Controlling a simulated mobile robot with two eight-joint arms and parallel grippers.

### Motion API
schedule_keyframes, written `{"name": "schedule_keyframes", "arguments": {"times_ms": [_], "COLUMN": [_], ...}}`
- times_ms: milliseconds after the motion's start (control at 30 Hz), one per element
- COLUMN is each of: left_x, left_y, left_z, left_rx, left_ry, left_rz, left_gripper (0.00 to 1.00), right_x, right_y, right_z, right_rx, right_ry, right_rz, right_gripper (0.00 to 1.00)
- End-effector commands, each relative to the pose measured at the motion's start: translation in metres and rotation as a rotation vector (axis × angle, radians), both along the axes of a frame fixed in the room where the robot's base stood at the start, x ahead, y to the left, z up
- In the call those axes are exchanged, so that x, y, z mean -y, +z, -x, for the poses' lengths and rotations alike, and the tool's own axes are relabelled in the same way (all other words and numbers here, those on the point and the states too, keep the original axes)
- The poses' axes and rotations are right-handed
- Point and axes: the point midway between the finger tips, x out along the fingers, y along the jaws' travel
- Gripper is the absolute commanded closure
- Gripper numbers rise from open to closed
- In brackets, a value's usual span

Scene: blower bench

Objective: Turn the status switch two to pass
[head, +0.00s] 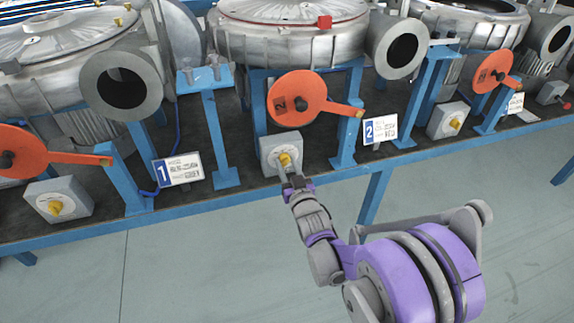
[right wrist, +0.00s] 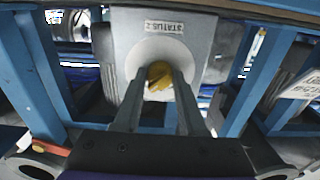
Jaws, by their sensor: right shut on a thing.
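Status switch two is a grey box (head: 268,147) on the bench's front edge, with a yellow knob (head: 285,158) on its face. In the right wrist view, the box (right wrist: 205,45) carries an upside-down "STATUS 2" label (right wrist: 165,27). The knob (right wrist: 160,70) there sits on a pale round plate. My right gripper (head: 288,170) reaches the knob from the front. Its two fingers (right wrist: 159,84) are shut on the knob, one on each side, and partly hide it. Pass markings cannot be read. My left gripper is not in view.
An orange disc with a lever (head: 298,97) stands above the box. Sign 2 (head: 380,130) is to its right and sign 1 (head: 178,170) to its left. Similar switch boxes stand at left (head: 58,200) and right (head: 447,120). Blue posts flank the switch. The floor in front is clear.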

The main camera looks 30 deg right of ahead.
Motion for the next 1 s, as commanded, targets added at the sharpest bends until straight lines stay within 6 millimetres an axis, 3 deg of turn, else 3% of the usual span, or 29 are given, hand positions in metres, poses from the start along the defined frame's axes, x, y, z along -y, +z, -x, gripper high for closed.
{"name": "schedule_keyframes", "arguments": {"times_ms": [33,67,233,633,1000], "left_x": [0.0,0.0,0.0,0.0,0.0], "left_y": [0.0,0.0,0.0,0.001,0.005], "left_z": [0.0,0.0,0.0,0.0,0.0], "left_rx": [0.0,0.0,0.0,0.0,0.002], "left_ry": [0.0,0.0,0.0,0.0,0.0], "left_rz": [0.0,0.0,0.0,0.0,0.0], "left_gripper": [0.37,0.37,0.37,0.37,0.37], "right_x": [0.0,0.0,0.0,-0.002,-0.019], "right_y": [0.0,0.0,0.0,0.0,0.0], "right_z": [0.0,0.0,0.0,0.009,0.078], "right_rx": [-0.001,-0.001,-0.001,0.0,0.0], "right_ry": [0.0,0.0,0.0,0.0,0.0], "right_rz": [-0.001,-0.001,0.0,0.0,0.0], "right_gripper": [1.0,0.58,0.3,0.3,0.3]}}
